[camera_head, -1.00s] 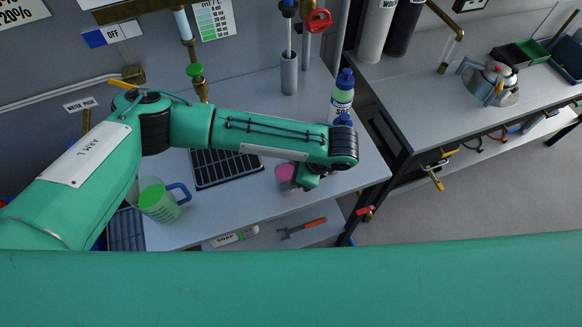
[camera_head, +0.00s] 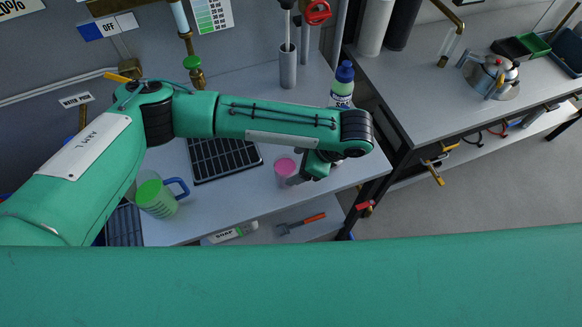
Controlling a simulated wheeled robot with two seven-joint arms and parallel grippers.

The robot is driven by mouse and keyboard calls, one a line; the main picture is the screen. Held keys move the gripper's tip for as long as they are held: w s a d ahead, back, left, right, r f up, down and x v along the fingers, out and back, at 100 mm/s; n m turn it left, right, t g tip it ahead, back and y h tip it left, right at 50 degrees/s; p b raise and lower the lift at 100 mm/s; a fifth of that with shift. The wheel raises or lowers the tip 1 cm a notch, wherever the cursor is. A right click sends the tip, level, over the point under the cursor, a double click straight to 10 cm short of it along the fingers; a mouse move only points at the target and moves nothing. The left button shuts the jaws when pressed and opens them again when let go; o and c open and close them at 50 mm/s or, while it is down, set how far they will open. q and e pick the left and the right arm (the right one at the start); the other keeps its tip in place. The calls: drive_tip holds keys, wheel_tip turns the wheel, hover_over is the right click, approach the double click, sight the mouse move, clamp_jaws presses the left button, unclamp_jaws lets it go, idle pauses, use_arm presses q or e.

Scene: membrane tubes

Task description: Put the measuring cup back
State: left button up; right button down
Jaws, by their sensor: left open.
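A small cup with pink contents (camera_head: 286,168) stands upright on the grey bench (camera_head: 235,208), near its front right part. My left gripper (camera_head: 308,174) is open just to the right of this cup. A narrow gap seems to lie between them, and the forearm partly hides the fingers. A clear jug with green contents and a blue handle (camera_head: 157,198) stands at the bench's left, close to my upper arm. Which of the two is the measuring cup is not clear from the picture. My right gripper is out of view.
A black drying rack (camera_head: 222,160) lies between jug and cup. A blue-capped bottle (camera_head: 342,85) and a grey cylinder holding a brush (camera_head: 288,65) stand behind my forearm. A soap bottle (camera_head: 232,233) lies on the lower shelf. A kettle (camera_head: 492,75) stands on the right bench.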

use_arm(q)
drive_tip(key=v, duration=0.8)
drive_tip(key=shift+b, duration=0.3)
drive_tip(key=shift+d, duration=0.1)
